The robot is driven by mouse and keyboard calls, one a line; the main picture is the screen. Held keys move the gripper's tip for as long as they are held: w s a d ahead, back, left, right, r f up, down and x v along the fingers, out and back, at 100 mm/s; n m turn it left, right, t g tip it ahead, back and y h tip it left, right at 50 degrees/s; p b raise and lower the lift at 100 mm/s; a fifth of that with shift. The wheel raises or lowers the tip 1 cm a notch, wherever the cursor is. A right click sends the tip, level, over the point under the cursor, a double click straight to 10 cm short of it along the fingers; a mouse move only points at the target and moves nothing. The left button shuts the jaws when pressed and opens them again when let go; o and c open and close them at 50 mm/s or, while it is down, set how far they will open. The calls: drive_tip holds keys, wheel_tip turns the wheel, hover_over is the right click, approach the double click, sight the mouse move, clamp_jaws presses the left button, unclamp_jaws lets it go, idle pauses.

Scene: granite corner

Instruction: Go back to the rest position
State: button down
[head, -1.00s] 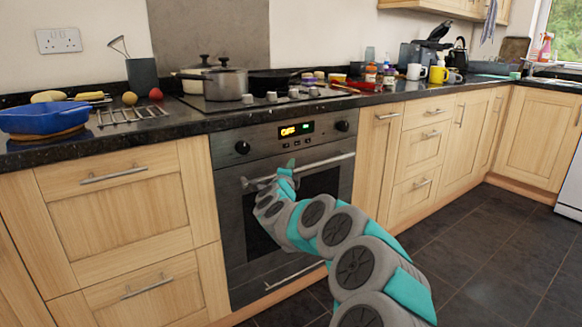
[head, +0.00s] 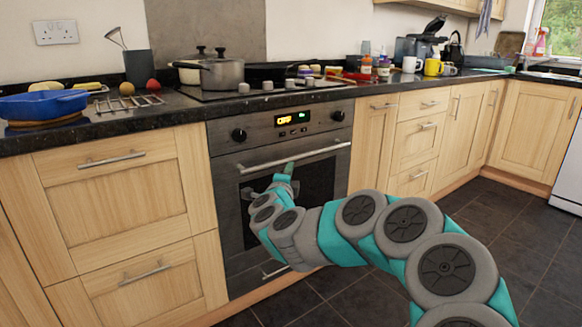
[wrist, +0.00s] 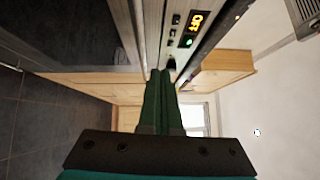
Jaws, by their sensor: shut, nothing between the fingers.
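My gripper (head: 287,170) is in front of the oven (head: 285,205), a little below its horizontal door handle (head: 293,157) in the head view. In the wrist view, the two dark green fingers of my gripper (wrist: 160,75) lie together, with nothing between them. The oven's control panel, with its lit orange display (wrist: 197,21), shows close by at the top of the wrist view. The oven door is closed. From these views I cannot tell the gap between my gripper and the door.
A black worktop (head: 190,110) runs above the wooden cupboards. It holds a blue dish (head: 42,104), a wire rack (head: 130,103), a grey pot (head: 222,75) and several jars and mugs. The dark tiled floor (head: 500,250) to the right is clear.

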drive_tip(key=s+a+r+n+y, duration=0.5)
drive_tip(key=a+n+y, duration=0.3)
drive_tip(key=a, duration=0.1)
drive_tip(key=s+a+f+n+g+y, duration=0.2)
drive_tip(key=s+a+n+g, duration=0.15)
drive_tip(key=s, duration=0.25)
drive_tip(key=s+a+f+n+g+y, duration=0.2)
drive_tip(key=s+n+g, duration=0.1)
drive_tip(key=s+n, duration=0.3)
drive_tip(key=s+d+f+n+g+h, duration=0.1)
drive_tip(key=s+d+f+g, duration=0.3)
drive_tip(key=s, duration=0.9)
drive_tip(key=s+d+f+n+g+h, duration=0.1)
drive_tip(key=s+d+f+g+h, duration=0.2)
drive_tip(key=s+d, duration=0.8)
drive_tip(key=s+d+f+n+g+h+p, duration=0.1)
drive_tip(key=s+d+f+g, duration=0.5)
drive_tip(key=s, duration=1)
wheel_tip(320, 180, down, 3)
drive_tip(key=shift+d+r+n+h, duration=0.1)
drive_tip(key=shift+d+n+h, duration=0.5)
drive_tip(key=shift+h, duration=0.5)
